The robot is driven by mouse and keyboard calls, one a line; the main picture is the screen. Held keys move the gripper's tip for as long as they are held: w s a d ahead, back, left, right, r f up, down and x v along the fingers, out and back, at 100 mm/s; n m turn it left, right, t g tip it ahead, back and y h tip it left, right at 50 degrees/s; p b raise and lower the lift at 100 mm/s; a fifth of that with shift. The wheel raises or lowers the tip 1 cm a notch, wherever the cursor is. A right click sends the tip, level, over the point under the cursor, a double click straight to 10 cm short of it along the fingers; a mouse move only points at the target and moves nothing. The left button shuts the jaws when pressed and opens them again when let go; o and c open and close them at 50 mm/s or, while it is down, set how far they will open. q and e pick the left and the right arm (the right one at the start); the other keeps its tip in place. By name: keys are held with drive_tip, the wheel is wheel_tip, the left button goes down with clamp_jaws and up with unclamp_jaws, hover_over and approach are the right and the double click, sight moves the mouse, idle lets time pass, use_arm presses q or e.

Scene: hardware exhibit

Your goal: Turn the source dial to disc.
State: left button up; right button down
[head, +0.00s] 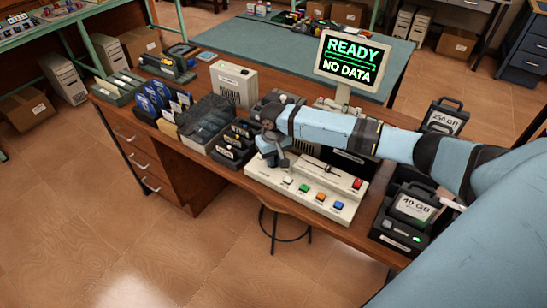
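The cream control console (262,180) stands on the wooden desk. Its front row has white, green, orange and blue buttons, and a red one sits at its right end. My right gripper (283,161) reaches in from the right and points down over the left end of the console. It hides that part of the panel, so I cannot make out the source dial or its setting. Its fingers are too small and dark to tell whether they are open or shut, or touching anything. The monitor (347,62) reads "READY" and "NO DATA". My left gripper is not in view.
Left of the console are a black slotted holder (233,150), a dark translucent-lidded box (205,120) and blue discs (153,98). A cream box (233,83) stands behind. Black units labelled 40 GB (414,208) and 250 GB (445,117) stand to the right. My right arm crosses above the desk.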

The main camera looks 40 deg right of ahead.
drive_tip(key=shift+r+n+p, duration=0.2)
drive_tip(key=shift+n+p, duration=0.3)
drive_tip(key=shift+p, duration=0.55)
drive_tip(key=n+p, duration=0.3)
drive_tip(key=shift+p, duration=0.4)
drive_tip(key=n+p, duration=0.2)
drive_tip(key=shift+d+f+n, duration=0.1)
drive_tip(key=shift+d+n, duration=0.05)
drive_tip(key=shift+n, duration=0.15)
drive_tip(key=shift+n+p, duration=0.3)
drive_tip(key=shift+n, duration=0.1)
drive_tip(key=shift+f+n, duration=0.1)
drive_tip(key=shift+n, duration=0.3)
drive_tip(key=c, duration=1.1)
unclamp_jaws()
